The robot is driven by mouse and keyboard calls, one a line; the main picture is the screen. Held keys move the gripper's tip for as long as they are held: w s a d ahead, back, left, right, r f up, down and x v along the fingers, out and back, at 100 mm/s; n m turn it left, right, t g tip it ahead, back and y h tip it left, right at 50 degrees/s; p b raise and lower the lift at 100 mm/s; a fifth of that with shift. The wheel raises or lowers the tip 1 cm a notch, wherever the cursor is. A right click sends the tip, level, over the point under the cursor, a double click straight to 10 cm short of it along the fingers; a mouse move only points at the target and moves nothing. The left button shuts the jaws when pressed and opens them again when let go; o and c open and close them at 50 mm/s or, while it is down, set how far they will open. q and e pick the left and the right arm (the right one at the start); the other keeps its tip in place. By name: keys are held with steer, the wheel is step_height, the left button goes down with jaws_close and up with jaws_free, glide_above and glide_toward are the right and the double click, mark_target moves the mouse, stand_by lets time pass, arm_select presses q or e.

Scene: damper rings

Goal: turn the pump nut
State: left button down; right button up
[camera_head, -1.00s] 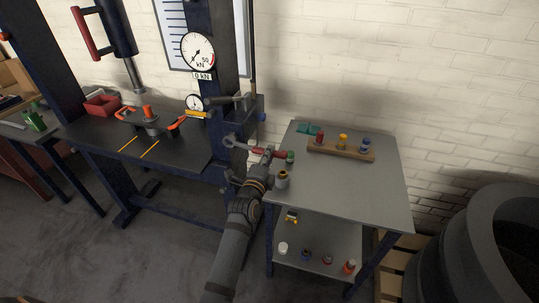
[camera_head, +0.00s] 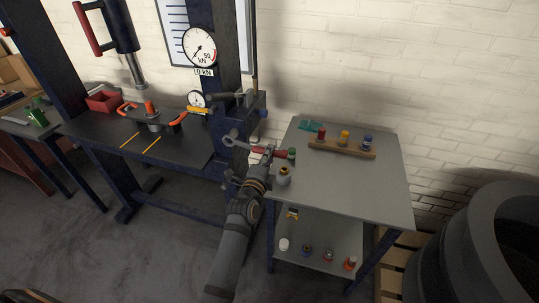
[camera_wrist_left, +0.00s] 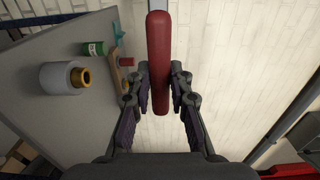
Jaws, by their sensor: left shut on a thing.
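My left gripper (camera_head: 262,153) is shut on the red handle of a wrench (camera_head: 270,152). In the left wrist view the gripper (camera_wrist_left: 160,88) has its fingers on both sides of the red handle (camera_wrist_left: 158,50). The wrench's grey ring end (camera_head: 230,142) points left, toward the blue press frame, below the pump parts (camera_head: 226,97). Whether the ring touches anything cannot be told. I cannot make out the pump nut clearly. My right gripper is not in view.
The grey side table (camera_head: 345,190) holds a grey cylinder with a brass top (camera_head: 284,175), a green-ended item (camera_head: 291,153) and a wooden rack (camera_head: 342,149) with coloured pieces. Its lower shelf holds several small parts. The press bench (camera_head: 185,150) is at left, a dark bin (camera_head: 450,250) at right.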

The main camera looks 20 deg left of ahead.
arm_select(q)
steer(key=shift+s, duration=0.1)
steer(key=shift+s, duration=0.55)
steer(key=shift+s, duration=0.45)
steer(key=shift+s+f, duration=0.1)
